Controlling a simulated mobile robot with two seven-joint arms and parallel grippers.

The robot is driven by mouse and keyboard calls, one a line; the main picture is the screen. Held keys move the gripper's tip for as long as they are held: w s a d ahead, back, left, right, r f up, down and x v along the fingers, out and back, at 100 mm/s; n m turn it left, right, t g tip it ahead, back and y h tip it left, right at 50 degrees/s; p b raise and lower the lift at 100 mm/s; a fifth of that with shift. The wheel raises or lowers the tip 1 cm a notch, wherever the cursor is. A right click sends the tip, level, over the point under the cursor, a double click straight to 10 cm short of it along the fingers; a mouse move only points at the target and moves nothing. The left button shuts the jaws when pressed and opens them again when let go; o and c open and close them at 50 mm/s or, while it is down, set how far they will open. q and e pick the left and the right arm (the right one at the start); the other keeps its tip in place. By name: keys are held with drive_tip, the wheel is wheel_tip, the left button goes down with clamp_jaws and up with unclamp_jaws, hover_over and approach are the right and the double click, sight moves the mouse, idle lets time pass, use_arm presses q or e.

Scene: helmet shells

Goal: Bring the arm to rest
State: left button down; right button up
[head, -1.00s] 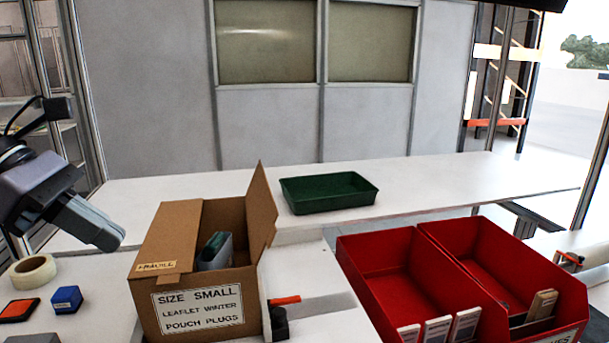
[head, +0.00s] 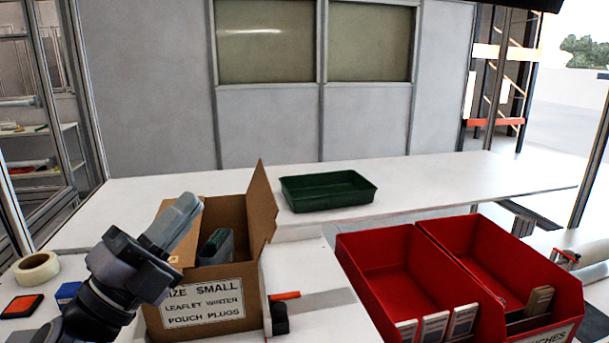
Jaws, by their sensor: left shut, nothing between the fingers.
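My left gripper (head: 184,212) is shut and empty. Its arm comes in from the bottom left, and the fingers point up and to the right. In the picture it covers the left flap and part of the front of the open cardboard box (head: 215,325). I cannot tell whether it touches the box. My right gripper is not in view.
A grey-green item (head: 217,247) stands inside the box. A roll of tape (head: 36,270), an orange-topped pad (head: 21,306) and a partly hidden blue block (head: 67,292) lie at left. A green tray (head: 328,192) sits on the back table. Two red bins (head: 385,265) (head: 480,250) stand at right.

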use_arm(q)
drive_tip(key=s+a+f+n+g+y, duration=0.1)
drive_tip(key=a+f+n+g+y, duration=0.15)
drive_tip(key=f+n+y, duration=0.45)
drive_tip(key=s+a+f+n+g+y, duration=0.1)
drive_tip(key=s+a+f+n+y, duration=0.2)
drive_tip(key=f+n, duration=0.5)
drive_tip(key=a+f+n+g+y, duration=0.1)
drive_tip(key=a+f+n+y, duration=0.2)
drive_tip(key=f+n+y, duration=0.5)
drive_tip(key=s+f+n+g+h, duration=0.1)
drive_tip(key=s+f+g, duration=0.5)
drive_tip(key=s, duration=0.4)
drive_tip(key=s+f+n+g+h, duration=0.1)
drive_tip(key=s+f+g, duration=0.4)
drive_tip(key=s+f, duration=0.45)
drive_tip(key=w+d+f+t+h, duration=0.2)
drive_tip(key=w+d+f+t, duration=0.1)
drive_tip(key=w+f+t, duration=0.3)
drive_tip(key=shift+d+f+m+t, duration=0.3)
drive_tip(key=shift+f+t, duration=0.25)
drive_tip(key=shift+f, duration=0.6)
drive_tip(key=shift+d, duration=0.1)
